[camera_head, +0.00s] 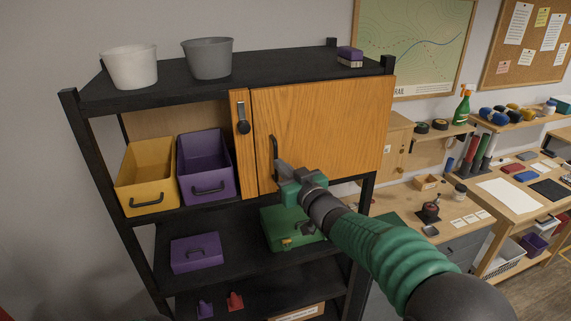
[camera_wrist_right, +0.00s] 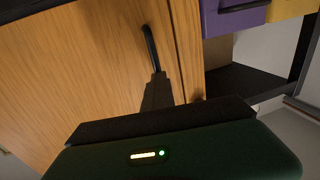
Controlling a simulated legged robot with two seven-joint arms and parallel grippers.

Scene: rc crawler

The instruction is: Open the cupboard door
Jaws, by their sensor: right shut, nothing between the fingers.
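The wooden cupboard door (camera_head: 325,125) is in the upper shelf bay, and its panel looks flush or nearly so with the narrow wooden strip (camera_head: 241,165) on its left. A black bar handle (camera_head: 275,146) runs upright near the door's left edge; it also shows in the right wrist view (camera_wrist_right: 151,50). A black latch-like piece (camera_head: 242,118) hangs on the strip. My right gripper (camera_head: 278,162) is shut, with its fingertips at the handle's lower end. In the right wrist view the fingers (camera_wrist_right: 157,88) hold nothing; whether they touch the handle is unclear. My left gripper is out of view.
A yellow bin (camera_head: 147,172) and a purple bin (camera_head: 206,163) stand left of the cupboard. A green case (camera_head: 290,232) and a purple drawer box (camera_head: 196,252) are on the shelf below. Two buckets (camera_head: 129,68) (camera_head: 208,59) stand on top. A workbench is at right.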

